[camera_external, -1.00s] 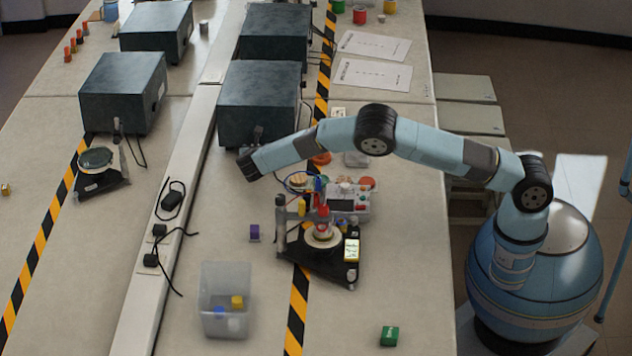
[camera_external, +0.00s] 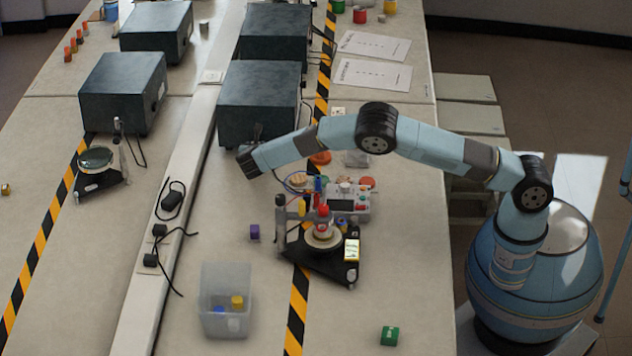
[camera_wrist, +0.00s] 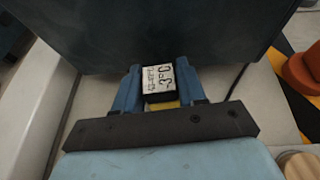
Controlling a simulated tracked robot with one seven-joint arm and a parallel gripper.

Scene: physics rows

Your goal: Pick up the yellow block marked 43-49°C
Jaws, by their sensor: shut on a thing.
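My gripper (camera_wrist: 158,84) is shut on a small block (camera_wrist: 159,77), with one blue finger on each side of it. The block has a white label with dark print ending in what looks like "-3°C", a dark border and a yellow side. The rest of the print is too small to read surely. In the external view my gripper (camera_external: 247,163) hangs above the bench in front of a dark box, and the held block cannot be made out there.
A dark box (camera_external: 258,100) stands close behind my gripper. A black stand with instruments (camera_external: 325,262) is at lower right of it. A clear bin (camera_external: 226,322) holds a yellow and a blue block. A purple block (camera_external: 254,233) and green block (camera_external: 389,336) lie on the bench.

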